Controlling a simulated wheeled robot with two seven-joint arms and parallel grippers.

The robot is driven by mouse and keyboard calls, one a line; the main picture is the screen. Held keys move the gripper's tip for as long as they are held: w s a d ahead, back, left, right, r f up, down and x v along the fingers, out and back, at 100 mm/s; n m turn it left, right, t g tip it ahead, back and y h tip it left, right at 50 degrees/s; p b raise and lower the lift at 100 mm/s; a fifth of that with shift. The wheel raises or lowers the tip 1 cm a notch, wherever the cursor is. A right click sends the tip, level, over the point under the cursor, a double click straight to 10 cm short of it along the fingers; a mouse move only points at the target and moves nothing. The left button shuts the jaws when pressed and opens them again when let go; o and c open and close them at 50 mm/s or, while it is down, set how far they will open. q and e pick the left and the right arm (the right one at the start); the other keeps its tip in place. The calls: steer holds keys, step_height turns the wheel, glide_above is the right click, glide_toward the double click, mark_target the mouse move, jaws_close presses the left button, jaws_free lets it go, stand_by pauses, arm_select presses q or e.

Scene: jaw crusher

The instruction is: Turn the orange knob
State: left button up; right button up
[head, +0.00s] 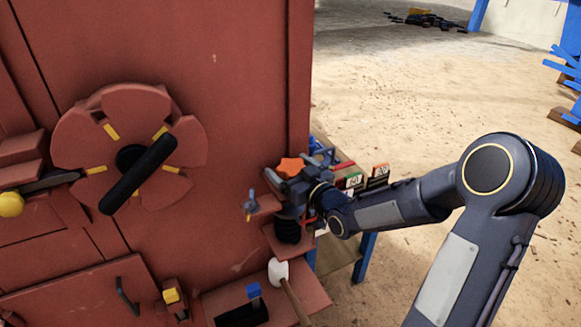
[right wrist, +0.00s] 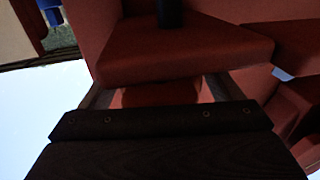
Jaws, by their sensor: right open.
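The orange knob (head: 290,166) is star-shaped and sits beside the right edge of the red machine in the head view. My right gripper (head: 286,186) is at the knob, just below it in the picture; its dark body hides part of what lies beneath. In the right wrist view, my open right gripper (right wrist: 157,90) has its fingers spread on either side of a rounded reddish-orange thing, probably the knob. I cannot tell whether the fingers touch it. My left gripper is not in view.
The red machine (head: 240,100) fills the left, with a round handwheel (head: 185,135) and a black bar across it. A blue-legged table (head: 364,256) with small items stands behind my right arm.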

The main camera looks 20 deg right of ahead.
steer(key=c, duration=1)
steer(key=shift+y, duration=0.3)
steer(key=shift+n+y, duration=0.5)
steer(key=shift+r+n+g+y+p, duration=0.2)
steer(key=shift+n+g+y+p, duration=0.25)
steer(key=shift+y, duration=0.45)
steer(key=shift+a+f+n+g+y, duration=0.15)
steer(key=shift+n+g+y, duration=0.1)
steer(key=shift+n+y, duration=0.3)
